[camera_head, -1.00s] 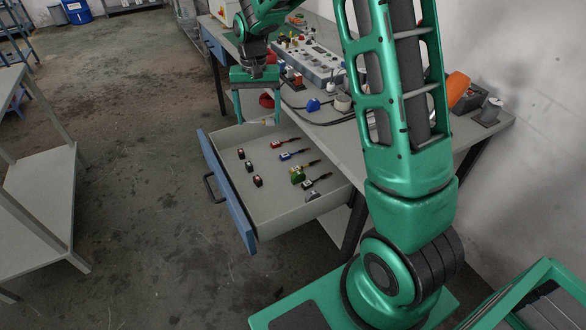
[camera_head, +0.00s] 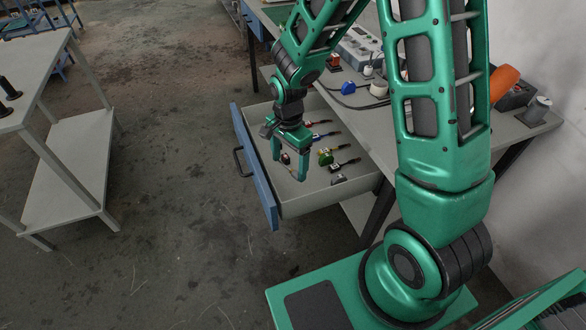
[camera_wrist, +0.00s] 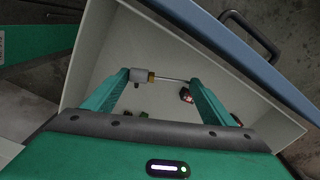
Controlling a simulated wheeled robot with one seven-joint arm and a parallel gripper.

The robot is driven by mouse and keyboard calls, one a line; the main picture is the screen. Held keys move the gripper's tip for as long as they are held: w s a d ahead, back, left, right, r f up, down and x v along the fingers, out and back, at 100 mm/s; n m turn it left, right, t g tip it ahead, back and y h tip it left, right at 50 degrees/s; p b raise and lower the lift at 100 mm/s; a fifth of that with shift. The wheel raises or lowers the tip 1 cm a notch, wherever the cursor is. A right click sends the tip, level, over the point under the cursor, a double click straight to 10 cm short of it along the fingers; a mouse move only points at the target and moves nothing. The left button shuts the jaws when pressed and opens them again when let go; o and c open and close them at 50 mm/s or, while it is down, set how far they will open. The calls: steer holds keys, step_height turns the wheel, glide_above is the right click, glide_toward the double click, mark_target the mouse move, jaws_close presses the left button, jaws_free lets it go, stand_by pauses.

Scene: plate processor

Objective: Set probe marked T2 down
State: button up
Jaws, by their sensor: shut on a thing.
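My gripper (camera_head: 289,164) hangs over the open drawer (camera_head: 256,170), fingers pointing down. In the wrist view its two fingertips (camera_wrist: 158,77) stand apart with a probe (camera_wrist: 143,74) lengthwise between them. The probe has a grey body, a brass-coloured collar and a thin light rod reaching toward the right finger. No T2 marking is readable. Whether the probe touches the drawer floor cannot be told. A small dark and red block (camera_wrist: 186,95) lies in the drawer near the right finger.
In the drawer, right of my gripper, lie a blue-handled tool (camera_head: 320,135), a green and yellow piece (camera_head: 325,157) and a grey piece (camera_head: 338,179). The workbench (camera_head: 400,140) holds cables and devices. A shelf table (camera_head: 30,95) stands at the left.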

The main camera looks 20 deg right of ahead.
mark_target(289, 181)
steer(key=shift+f, duration=2.45)
steer(key=o, duration=1.1)
steer(key=shift+f, duration=0.1)
steer(key=shift+o, duration=0.2)
step_height(289, 181, up, 11)
steer(key=shift+f, duration=0.1)
steer(key=shift+r, duration=0.75)
